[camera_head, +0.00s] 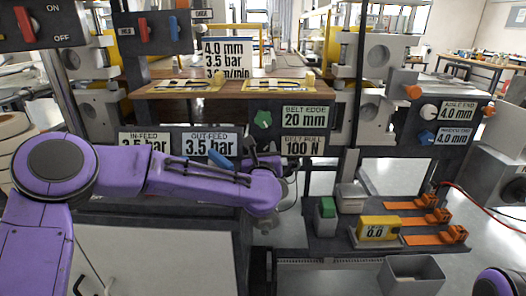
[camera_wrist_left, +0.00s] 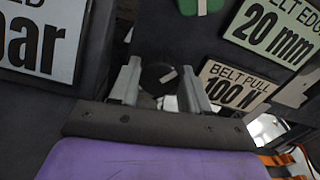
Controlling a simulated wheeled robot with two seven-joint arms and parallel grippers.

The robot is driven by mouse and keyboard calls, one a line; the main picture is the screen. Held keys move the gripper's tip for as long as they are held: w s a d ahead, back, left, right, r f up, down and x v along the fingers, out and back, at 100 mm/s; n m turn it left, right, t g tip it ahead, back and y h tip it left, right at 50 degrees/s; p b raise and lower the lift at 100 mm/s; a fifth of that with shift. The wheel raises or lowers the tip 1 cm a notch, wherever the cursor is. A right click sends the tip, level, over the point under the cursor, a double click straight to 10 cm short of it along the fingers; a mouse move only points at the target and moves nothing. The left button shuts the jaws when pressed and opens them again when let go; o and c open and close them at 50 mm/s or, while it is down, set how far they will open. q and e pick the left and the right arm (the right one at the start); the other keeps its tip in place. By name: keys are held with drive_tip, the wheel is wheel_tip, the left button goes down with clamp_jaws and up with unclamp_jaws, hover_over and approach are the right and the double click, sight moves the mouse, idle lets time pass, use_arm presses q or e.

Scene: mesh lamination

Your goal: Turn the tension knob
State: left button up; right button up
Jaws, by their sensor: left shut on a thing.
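The tension knob (camera_wrist_left: 160,77) is a dark round knob with a pale pointer mark. It shows in the left wrist view beside the "BELT PULL 100 N" plate (camera_wrist_left: 236,86); that plate also shows in the head view (camera_head: 303,147). My left gripper (camera_wrist_left: 163,88) has its two grey fingers on either side of the knob and is shut on it. In the head view the left gripper (camera_head: 264,163) is at the panel, just left of the belt pull plate, and the knob is mostly hidden there. My right gripper is out of view; only a purple arm part shows at bottom right.
A green knob (camera_head: 263,119) sits above, by the "BELT EDGE 20 mm" plate (camera_head: 303,116). A blue handle (camera_head: 220,158) is close to my left forearm at the "OUT-FEED 3.5 bar" plate (camera_head: 209,145). A yellow device (camera_head: 378,228) and orange clamps (camera_head: 425,216) stand lower right.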

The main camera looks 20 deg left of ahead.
use_arm(q)
drive_tip(key=m, duration=0.4)
drive_tip(key=shift+d+m, duration=0.1)
drive_tip(key=shift+m, duration=0.3)
drive_tip(key=m+p, duration=0.1)
drive_tip(key=m, duration=0.3)
drive_tip(key=shift+d+m+p, duration=0.1)
drive_tip(key=shift+m+p, duration=0.2)
drive_tip(key=m+p, duration=0.2)
drive_tip(key=m, duration=0.3)
drive_tip(key=m+p, duration=0.2)
drive_tip(key=m, duration=0.3)
drive_tip(key=shift+f, duration=0.15)
drive_tip(key=shift+f, duration=0.1)
drive_tip(key=o, duration=1.1)
drive_tip(key=shift+c, duration=0.2)
